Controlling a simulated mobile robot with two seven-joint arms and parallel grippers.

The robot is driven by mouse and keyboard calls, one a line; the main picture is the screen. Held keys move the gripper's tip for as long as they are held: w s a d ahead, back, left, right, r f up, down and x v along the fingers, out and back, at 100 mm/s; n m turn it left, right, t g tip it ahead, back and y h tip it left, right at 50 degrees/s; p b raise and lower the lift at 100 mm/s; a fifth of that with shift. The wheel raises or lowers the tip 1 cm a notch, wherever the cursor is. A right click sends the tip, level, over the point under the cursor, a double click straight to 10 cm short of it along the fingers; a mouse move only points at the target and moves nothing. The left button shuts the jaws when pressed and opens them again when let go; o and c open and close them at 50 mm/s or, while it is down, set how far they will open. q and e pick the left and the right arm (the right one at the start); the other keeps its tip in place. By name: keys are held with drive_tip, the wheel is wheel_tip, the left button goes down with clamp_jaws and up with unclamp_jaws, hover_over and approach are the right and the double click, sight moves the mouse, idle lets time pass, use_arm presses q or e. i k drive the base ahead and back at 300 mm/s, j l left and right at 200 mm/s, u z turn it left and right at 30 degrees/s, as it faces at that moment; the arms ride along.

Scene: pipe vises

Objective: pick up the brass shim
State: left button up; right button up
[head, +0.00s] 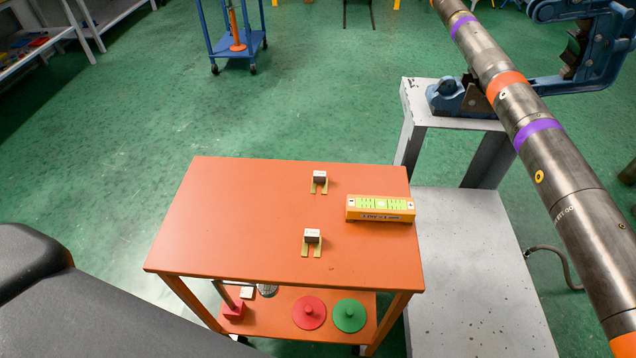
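The far brass shim (313,188) lies right of the middle, toward the back edge. The near brass shim (306,251) lies closer to the front edge, almost in line with the far one. The grey blocks (319,176) and (312,235) hide part of each shim. Neither of my grippers shows in the head view.
A yellow level (380,216) lies right of the shims near the cart's right edge. The cart top's left half is clear. A lower shelf holds a red disc (309,313) and a green disc (349,315). A grey stand (470,260) and a long pipe (560,170) are at right.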

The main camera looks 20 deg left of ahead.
sight(319, 177)
drive_tip(key=k+l+z, duration=0.2)
drive_tip(key=k+z, duration=0.25)
drive_tip(key=k+l+z, duration=0.1)
drive_tip(key=z, duration=0.6)
drive_tip(key=k+l+z, duration=0.1)
drive_tip(key=z, duration=0.25)
drive_tip(key=l, duration=0.1)
